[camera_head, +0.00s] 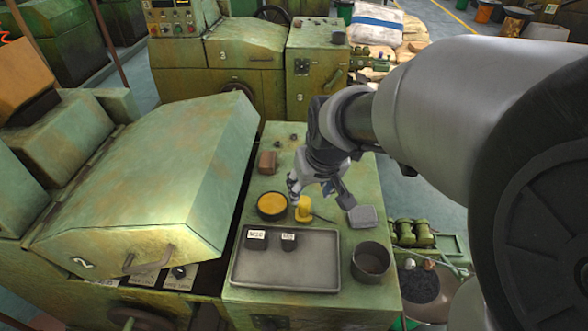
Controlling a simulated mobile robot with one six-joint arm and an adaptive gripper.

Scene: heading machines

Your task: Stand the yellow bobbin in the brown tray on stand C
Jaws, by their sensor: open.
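A small yellow object (304,209), which looks like the yellow bobbin, is on the green machine top (340,237). My gripper (317,197) is open, just above and to the right of the yellow object. Its fingers are apart, and I see nothing held between them. I cannot tell whether a finger touches the yellow object. I see no brown tray and no stand marked C in this view.
A grey tray (285,276) holds two dark labelled pieces. Around it are a dark bowl with yellow contents (271,205), a dark cup (371,262), a grey block (363,216) and a brown block (267,162). A slanted green cover (160,170) rises at left.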

